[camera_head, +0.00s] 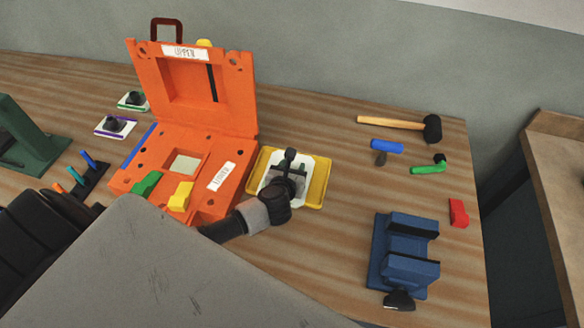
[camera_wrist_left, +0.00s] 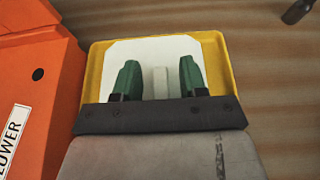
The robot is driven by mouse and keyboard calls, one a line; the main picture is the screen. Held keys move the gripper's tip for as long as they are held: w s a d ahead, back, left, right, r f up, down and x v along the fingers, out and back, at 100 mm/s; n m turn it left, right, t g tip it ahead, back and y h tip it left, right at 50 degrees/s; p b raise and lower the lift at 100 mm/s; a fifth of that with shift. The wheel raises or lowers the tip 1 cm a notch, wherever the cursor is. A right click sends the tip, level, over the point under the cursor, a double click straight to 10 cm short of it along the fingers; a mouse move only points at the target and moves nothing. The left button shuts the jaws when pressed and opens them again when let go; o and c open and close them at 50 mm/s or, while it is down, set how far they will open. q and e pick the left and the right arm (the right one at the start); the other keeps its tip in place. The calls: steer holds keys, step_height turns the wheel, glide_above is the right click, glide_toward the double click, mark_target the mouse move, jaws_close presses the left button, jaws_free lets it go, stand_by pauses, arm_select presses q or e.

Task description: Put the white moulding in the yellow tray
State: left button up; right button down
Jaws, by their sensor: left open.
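The white moulding (camera_head: 306,172) is a pale flat piece lying inside the yellow tray (camera_head: 321,185), right of the orange mould. In the left wrist view the white moulding (camera_wrist_left: 190,48) has a narrow upright rib in its middle, and the yellow tray (camera_wrist_left: 96,72) surrounds it. My left gripper (camera_head: 288,166) is above the tray and hides part of the moulding. In the left wrist view its green fingers (camera_wrist_left: 156,82) are apart, one on each side of the rib, with gaps between. My right gripper is out of view.
The orange mould (camera_head: 240,107) stands open with its lid raised. A blue vise (camera_head: 403,252), red block (camera_head: 458,212), green tool (camera_head: 427,169), blue cylinder (camera_head: 387,146) and hammer (camera_head: 395,123) lie to the right. Bare table lies between tray and vise.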

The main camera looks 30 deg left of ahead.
arm_select(q)
steer(key=shift+s+r, duration=0.1)
steer(key=shift+r, duration=0.1)
steer(key=b+v, duration=0.1)
steer(key=v, duration=1.1)
steer(key=shift+f, duration=0.1)
